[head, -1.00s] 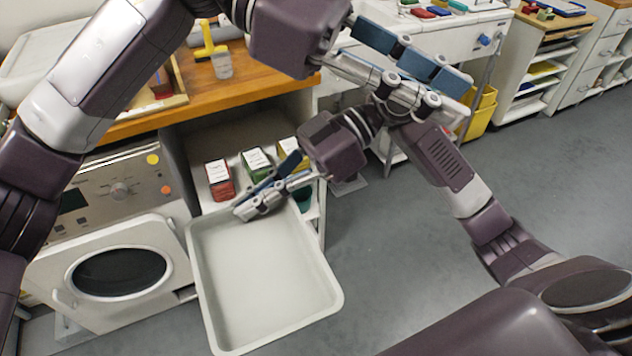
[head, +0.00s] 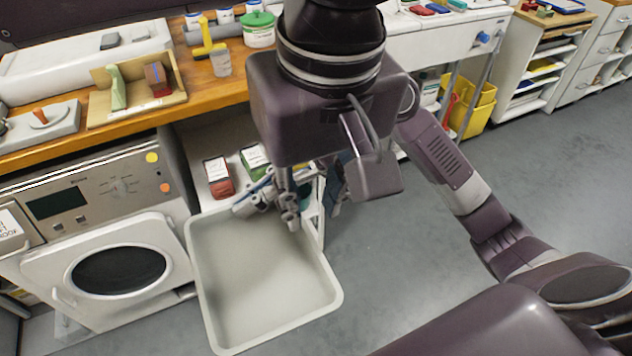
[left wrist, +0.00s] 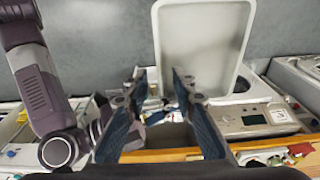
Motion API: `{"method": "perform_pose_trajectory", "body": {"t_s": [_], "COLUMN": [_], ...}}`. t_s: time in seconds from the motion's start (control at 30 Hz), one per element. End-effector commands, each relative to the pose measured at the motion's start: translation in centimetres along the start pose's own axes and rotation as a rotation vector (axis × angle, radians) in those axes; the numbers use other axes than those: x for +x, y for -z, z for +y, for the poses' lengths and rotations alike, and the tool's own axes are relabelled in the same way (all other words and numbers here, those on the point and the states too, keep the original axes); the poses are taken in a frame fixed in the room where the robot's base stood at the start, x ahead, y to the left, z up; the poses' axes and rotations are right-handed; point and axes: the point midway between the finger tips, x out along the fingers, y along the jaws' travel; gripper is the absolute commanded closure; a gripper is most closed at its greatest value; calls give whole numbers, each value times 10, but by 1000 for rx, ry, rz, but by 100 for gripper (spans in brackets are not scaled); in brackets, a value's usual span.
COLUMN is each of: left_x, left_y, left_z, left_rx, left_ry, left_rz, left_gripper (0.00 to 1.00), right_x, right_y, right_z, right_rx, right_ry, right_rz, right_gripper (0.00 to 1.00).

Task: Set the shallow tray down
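The shallow tray (head: 265,275) is pale grey, empty and rectangular, and looks held above the floor in front of the low shelf. My right gripper (head: 246,206) is shut on the tray's far rim, partly hidden behind my left gripper. My left gripper (head: 313,203) points down near the tray's far right corner, its fingers apart. In the left wrist view, the left gripper (left wrist: 155,85) is open with nothing between its fingers, and the tray (left wrist: 203,45) shows beyond them. I cannot tell whether the left fingers touch the rim.
A wooden worktop (head: 120,125) with several items runs along the back left. A machine with a round door (head: 122,270) stands left of the tray. A red box (head: 219,178) and a green box (head: 254,158) sit on the low shelf. Grey floor (head: 410,265) is open at right.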

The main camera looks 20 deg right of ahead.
Motion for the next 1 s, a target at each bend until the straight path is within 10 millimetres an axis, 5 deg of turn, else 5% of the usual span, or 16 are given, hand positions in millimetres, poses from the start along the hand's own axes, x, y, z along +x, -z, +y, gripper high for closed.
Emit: {"method": "perform_pose_trajectory", "body": {"t_s": [0.3, 0.5, 0.9, 1.0], "left_x": [61, 83, 90, 90], "left_y": [-1, -1, -1, -1], "left_z": [0, 0, 0, 0], "left_rx": [-1, -1, -2, -2], "left_ry": [1, -1, -2, -2], "left_rz": [-5, -3, -3, -3], "left_gripper": [76, 76, 76, 87], "right_x": [0, 0, 0, 0], "right_y": [0, 0, 0, 0], "right_z": [0, 0, 0, 0], "right_rx": [0, 0, 0, 0], "right_ry": [0, 0, 0, 0], "right_rz": [1, 1, 1, 1], "right_gripper": [100, 100, 100, 100]}}
